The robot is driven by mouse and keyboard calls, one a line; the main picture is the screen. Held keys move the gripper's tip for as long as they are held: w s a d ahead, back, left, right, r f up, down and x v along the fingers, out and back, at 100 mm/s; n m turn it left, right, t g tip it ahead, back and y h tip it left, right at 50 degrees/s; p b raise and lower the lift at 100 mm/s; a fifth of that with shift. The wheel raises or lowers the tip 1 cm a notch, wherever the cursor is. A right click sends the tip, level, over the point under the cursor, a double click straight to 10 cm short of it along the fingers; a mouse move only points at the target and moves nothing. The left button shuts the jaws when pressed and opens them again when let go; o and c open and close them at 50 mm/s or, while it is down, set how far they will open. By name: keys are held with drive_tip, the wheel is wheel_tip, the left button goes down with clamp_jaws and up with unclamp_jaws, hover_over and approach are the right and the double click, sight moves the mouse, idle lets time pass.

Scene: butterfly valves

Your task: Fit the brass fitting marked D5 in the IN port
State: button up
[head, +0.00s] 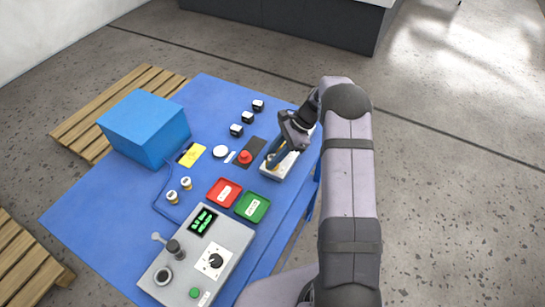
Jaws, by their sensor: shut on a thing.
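My gripper (272,162) reaches down at the right side of the blue table, over a pale block (283,168). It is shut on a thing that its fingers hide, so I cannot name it. Two small brass-coloured fittings with pale tops, a front one (172,197) and a back one (186,183), stand upright left of the red tray. Their marks are too small to read, and I cannot pick out D5. A grey panel (205,255) at the front has a dark-ringed round opening (163,276). I cannot read an IN label anywhere.
A red tray (216,199) and a green tray (244,216) lie mid-table. A red button (245,156) is left of my gripper. Several black-and-white blocks (247,118) stand behind. A large blue box (145,125) is at the left. The table's left front (95,215) is clear.

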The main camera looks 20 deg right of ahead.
drive_tip(key=shift+s+f, duration=0.35)
drive_tip(key=shift+f, duration=0.4)
drive_tip(key=o, duration=1)
drive_tip(key=shift+w, duration=0.1)
drive_tip(key=shift+w+r+p, duration=0.1)
drive_tip(key=shift+r+p, duration=0.3)
drive_tip(key=shift+r, duration=0.2)
drive_tip(key=shift+c, duration=0.2)
drive_tip(key=shift+o, duration=1.1)
drive_tip(key=shift+r, duration=0.3)
drive_tip(key=shift+w+r+p, duration=0.15)
drive_tip(key=shift+r+p, duration=1.25)
drive_tip(key=shift+r, duration=0.4)
drive_tip(key=shift+r+p, duration=0.9)
drive_tip(key=shift+r, duration=0.35)
